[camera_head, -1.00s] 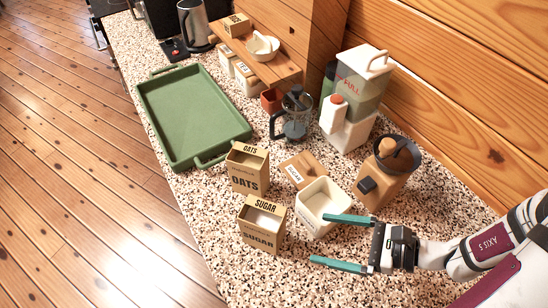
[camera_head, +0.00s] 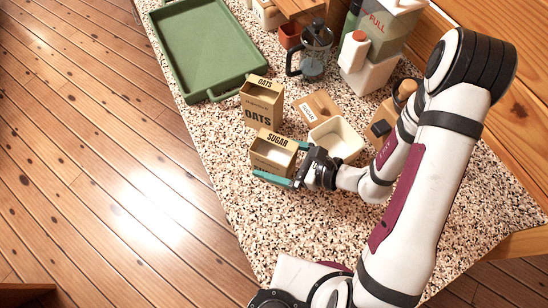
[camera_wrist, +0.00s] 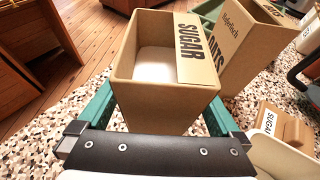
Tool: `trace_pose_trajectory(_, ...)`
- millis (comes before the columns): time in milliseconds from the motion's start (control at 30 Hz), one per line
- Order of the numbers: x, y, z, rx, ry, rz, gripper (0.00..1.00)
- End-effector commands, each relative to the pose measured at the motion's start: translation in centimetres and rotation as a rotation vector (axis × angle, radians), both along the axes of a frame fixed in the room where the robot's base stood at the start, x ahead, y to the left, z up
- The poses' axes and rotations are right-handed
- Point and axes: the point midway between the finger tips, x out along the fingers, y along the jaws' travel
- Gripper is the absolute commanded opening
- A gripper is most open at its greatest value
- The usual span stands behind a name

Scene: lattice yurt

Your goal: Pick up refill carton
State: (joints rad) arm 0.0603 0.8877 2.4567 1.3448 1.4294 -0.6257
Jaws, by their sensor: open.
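The open-topped cardboard SUGAR carton (camera_head: 271,153) stands upright on the speckled counter, its flap folded back; white contents show inside it in the wrist view (camera_wrist: 165,75). My gripper (camera_head: 273,162) is open around this carton, one teal finger along its near side and the other at its far side, partly hidden. In the wrist view the fingers (camera_wrist: 160,103) lie left and right of the carton, with the palm close to its near wall. A similar OATS carton (camera_head: 262,102) stands just behind it.
A white square canister (camera_head: 337,139) stands open right of the carton, with its wooden SUGAR lid (camera_head: 317,106) behind. A French press (camera_head: 315,50), a tall dispenser (camera_head: 375,45) and a green tray (camera_head: 208,48) are farther back. The counter's left edge is close.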

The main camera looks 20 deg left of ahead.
Motion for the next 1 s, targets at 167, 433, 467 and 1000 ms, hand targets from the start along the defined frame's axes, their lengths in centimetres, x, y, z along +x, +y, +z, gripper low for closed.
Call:
trace_pose_trajectory(167, 0.0, 0.0, 0.0, 0.0, 0.0, 0.0, 0.86)
trace_pose_trajectory(433, 0.0, -0.1, 0.0, 0.0, 0.0, 0.0, 0.37)
trace_pose_trajectory(467, 0.0, -0.1, 0.0, 0.0, 0.0, 0.0, 0.32)
trace_pose_trajectory(1000, 0.1, -0.1, 1.9, 0.0, -0.005, 0.0, 0.0)
